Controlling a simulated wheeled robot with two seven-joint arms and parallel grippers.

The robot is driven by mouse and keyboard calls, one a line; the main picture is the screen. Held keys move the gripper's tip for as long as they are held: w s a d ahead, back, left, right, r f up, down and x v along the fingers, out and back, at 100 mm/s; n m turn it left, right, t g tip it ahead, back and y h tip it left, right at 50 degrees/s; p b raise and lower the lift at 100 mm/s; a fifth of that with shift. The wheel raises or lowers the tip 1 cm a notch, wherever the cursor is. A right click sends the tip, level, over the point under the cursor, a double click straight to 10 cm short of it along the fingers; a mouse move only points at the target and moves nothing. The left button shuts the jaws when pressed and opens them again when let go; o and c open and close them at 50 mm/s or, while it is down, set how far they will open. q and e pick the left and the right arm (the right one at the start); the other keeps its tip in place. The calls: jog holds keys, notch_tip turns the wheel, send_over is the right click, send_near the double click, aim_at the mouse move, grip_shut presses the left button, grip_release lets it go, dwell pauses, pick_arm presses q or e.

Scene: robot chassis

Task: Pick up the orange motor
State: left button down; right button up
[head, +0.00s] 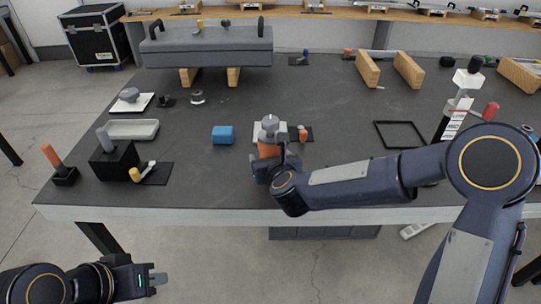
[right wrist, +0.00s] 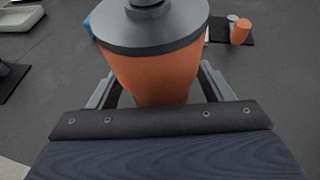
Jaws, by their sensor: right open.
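The orange motor (head: 268,149) has a grey top and stands on the dark table near its front edge. My right gripper (head: 272,168) is at its near side and hides much of its lower part in the head view. In the right wrist view the motor (right wrist: 158,62) stands upright between the fingers of my right gripper (right wrist: 158,88). These fingers are open, one on each side of the motor. My left gripper (head: 152,279) is low at the left, off the table and apart from the motor; its finger gap is too small to judge.
A blue block (head: 222,135) lies left of the motor, and a small orange part (head: 303,133) is at its right. A black block (head: 113,161) and a grey tray (head: 132,130) are at the left. A large grey part (head: 207,48) rests on wooden blocks behind.

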jog(key=shift+c, duration=0.4)
jog(key=c, duration=1.4)
jog(key=shift+r, duration=0.1)
jog(key=shift+c, duration=0.3)
jog(key=shift+r, duration=0.5)
notch_tip(320, 180, up, 2)
jog(key=shift+r+p, duration=0.2)
jog(key=shift+p, duration=0.25)
jog(key=s+r, duration=0.2)
jog(key=s+r+p, duration=0.1)
jog(key=s+r, duration=0.1)
jog(key=r, duration=0.1)
jog(key=shift+s, duration=0.1)
send_near(267, 139)
jog(key=s, duration=0.1)
jog(key=s+a+r, duration=0.1)
jog(key=s, duration=0.1)
jog(key=shift+s+a+r+p, duration=0.2)
jog(key=shift+s+r+p, duration=0.05)
jog(key=shift+r+p, duration=0.15)
